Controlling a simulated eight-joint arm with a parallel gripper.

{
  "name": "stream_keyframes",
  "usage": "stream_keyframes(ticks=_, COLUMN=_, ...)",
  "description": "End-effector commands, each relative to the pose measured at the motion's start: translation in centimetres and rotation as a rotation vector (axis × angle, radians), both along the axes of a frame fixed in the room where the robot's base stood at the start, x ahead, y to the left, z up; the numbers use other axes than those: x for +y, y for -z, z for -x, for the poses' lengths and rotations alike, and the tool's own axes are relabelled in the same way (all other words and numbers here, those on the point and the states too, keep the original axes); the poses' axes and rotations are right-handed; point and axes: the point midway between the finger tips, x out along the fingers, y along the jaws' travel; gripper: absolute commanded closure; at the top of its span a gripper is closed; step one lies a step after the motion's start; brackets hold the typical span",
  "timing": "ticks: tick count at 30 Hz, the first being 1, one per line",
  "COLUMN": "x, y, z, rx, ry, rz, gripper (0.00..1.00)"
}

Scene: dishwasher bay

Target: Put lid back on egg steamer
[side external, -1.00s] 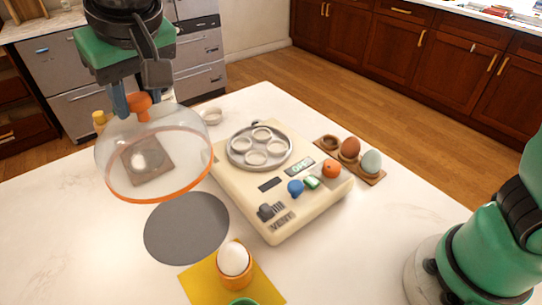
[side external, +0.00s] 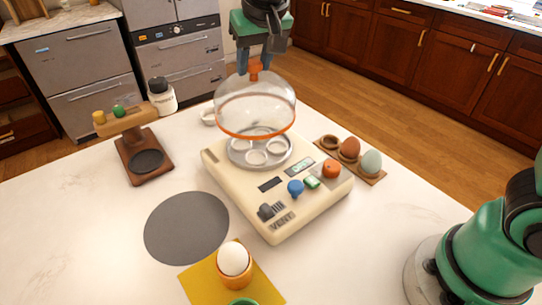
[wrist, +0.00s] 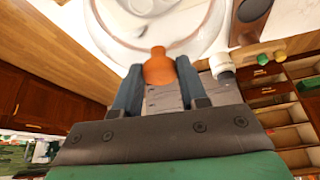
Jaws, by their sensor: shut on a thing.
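The clear dome lid (side external: 254,103) has an orange rim and an orange knob (side external: 254,70). My gripper (side external: 254,68) is shut on that knob. It holds the lid over the egg steamer (side external: 285,205), above its round metal egg tray (side external: 259,146). The lid looks slightly tilted; whether its rim touches the steamer I cannot tell. The steamer is a cream box with a blue knob, an orange knob and a green button on its front. In the wrist view, the orange knob (wrist: 158,70) sits between the fingers, with the clear dome beyond it.
A grey round mat (side external: 187,227) lies bare at the left. An egg in a cup (side external: 235,262) stands on a yellow mat in front. A wooden egg holder (side external: 349,158) is right of the steamer. A wooden stand (side external: 143,152) and a white jar (side external: 161,97) are behind left.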

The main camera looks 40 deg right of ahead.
Motion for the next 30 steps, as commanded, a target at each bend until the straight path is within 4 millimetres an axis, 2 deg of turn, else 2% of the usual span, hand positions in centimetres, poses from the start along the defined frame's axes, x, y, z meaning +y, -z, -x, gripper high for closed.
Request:
stream_keyframes(ticks=3, x=-0.5, y=0.6, z=0.1, rx=0.0, ry=0.011, rz=0.0, gripper=1.0)
stream_keyframes(ticks=19, x=-0.4, y=5.5, z=0.0, rx=0.0, ry=0.01, rz=0.0, gripper=1.0)
stream_keyframes(ticks=30, x=-0.4, y=6.6, z=0.1, rx=0.0, ry=0.009, rz=0.0, gripper=1.0)
